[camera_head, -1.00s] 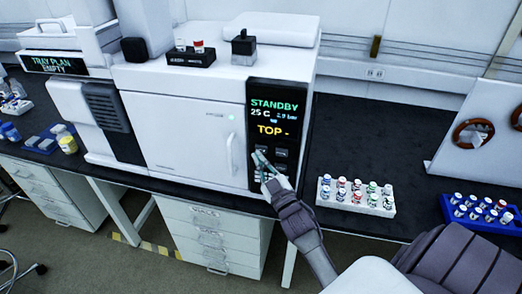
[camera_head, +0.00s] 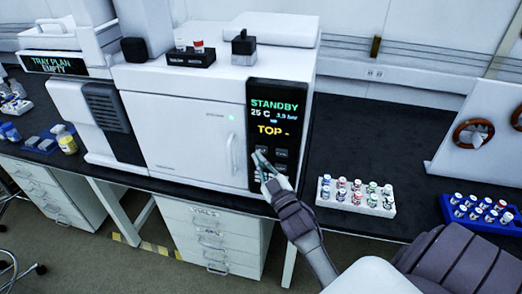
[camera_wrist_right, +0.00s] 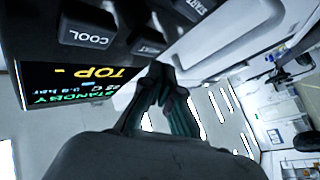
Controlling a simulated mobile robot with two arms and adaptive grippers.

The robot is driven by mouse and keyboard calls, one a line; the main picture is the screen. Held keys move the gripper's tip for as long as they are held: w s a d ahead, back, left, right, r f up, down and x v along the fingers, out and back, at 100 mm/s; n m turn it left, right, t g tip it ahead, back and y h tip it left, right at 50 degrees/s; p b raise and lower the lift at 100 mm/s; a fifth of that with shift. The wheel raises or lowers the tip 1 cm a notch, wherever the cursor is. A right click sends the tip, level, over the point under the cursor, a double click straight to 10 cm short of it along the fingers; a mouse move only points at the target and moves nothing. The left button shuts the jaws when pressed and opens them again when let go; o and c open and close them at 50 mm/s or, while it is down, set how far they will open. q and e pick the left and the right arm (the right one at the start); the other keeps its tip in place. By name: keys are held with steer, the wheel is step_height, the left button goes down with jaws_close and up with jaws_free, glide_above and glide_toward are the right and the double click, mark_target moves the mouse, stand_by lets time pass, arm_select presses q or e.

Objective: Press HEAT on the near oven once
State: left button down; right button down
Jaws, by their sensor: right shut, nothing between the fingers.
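The near oven (camera_head: 178,140) is a white box on the dark bench, its door shut. Its black control panel (camera_head: 290,92) reads STANDBY, 25 C and TOP -. In the right wrist view the HEAT button (camera_wrist_right: 148,47) shows upside down, beside the COOL button (camera_wrist_right: 88,37). My right gripper (camera_head: 259,157) is at the panel's lower left, its fingers shut and empty. In the right wrist view its fingertips (camera_wrist_right: 162,72) are close to HEAT; I cannot tell whether they touch it. My left gripper is not in view.
A white rack of vials (camera_head: 355,207) stands right of the oven, with a blue vial rack (camera_head: 478,222) farther right. A dark vial holder (camera_head: 192,58) sits on the oven top. The START button (camera_wrist_right: 200,8) lies beyond HEAT. The bench behind the white rack is clear.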

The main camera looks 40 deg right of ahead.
steer(key=shift+w+d, duration=0.15)
steer(key=shift+w+d, duration=0.15)
steer(key=shift+d, duration=0.05)
steer(key=shift+w+d, duration=0.3)
steer(key=shift+d, duration=0.05)
stand_by(0.8)
steer(key=shift+a, duration=0.1)
steer(key=shift+s+a, duration=0.6)
steer(key=shift+a, duration=0.05)
steer(key=s+a+p, duration=0.1)
steer(key=s+a, duration=0.2)
steer(key=shift+s+a+p, duration=0.1)
steer(key=shift+a+p, duration=0.25)
stand_by(0.3)
